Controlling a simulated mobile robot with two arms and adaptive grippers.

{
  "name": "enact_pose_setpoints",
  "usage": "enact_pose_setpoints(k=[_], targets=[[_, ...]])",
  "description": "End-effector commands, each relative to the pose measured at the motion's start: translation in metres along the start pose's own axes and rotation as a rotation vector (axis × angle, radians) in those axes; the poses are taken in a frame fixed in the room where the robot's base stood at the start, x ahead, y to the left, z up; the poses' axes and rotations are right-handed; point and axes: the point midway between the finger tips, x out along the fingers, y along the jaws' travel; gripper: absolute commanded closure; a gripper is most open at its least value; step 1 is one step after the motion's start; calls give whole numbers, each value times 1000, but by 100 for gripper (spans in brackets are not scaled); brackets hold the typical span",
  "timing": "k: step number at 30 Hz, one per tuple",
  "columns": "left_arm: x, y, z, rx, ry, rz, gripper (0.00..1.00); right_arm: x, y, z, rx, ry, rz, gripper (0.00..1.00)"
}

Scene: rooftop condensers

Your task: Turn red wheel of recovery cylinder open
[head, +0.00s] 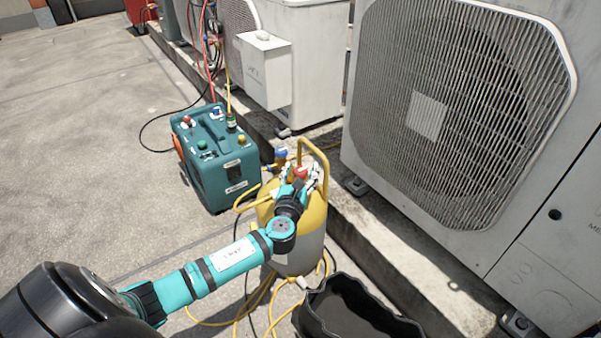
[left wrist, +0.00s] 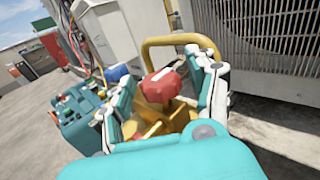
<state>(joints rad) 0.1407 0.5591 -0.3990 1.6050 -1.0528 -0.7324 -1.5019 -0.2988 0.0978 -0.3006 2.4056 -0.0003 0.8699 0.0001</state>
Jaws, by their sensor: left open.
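The recovery cylinder (head: 299,248) is grey with a yellow top and a yellow handle loop, and stands upright on the ground in the middle of the head view. Its red wheel (head: 301,173) sits on top; the wheel also shows in the left wrist view (left wrist: 161,86), on a brass valve body. My left gripper (head: 304,179) is at the cylinder's top. In the left wrist view its open fingers (left wrist: 163,92) stand on either side of the red wheel. I cannot tell whether a finger touches it. My right gripper is not in view.
A blue wheel (head: 281,153) sits beside the red one. A teal recovery machine (head: 217,168) with hoses stands to the left. A black bin (head: 310,318) is in front of the cylinder. Large condenser units (head: 465,110) stand on a curb at right. Open paving lies left.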

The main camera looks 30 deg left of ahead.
Motion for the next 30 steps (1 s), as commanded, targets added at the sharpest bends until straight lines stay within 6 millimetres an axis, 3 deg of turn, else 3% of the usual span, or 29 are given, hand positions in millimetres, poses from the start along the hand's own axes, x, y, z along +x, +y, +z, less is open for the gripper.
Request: enact_pose_setpoints(k=[2,14,23,30], targets=[[0,0,0,0,0,0,47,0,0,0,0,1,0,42],[0,0,0,0,0,0,99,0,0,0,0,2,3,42],[-1,-1,1,-1,0,33,100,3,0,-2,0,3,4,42],[-1,-2,2,-4,3,162,100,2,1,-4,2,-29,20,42]])
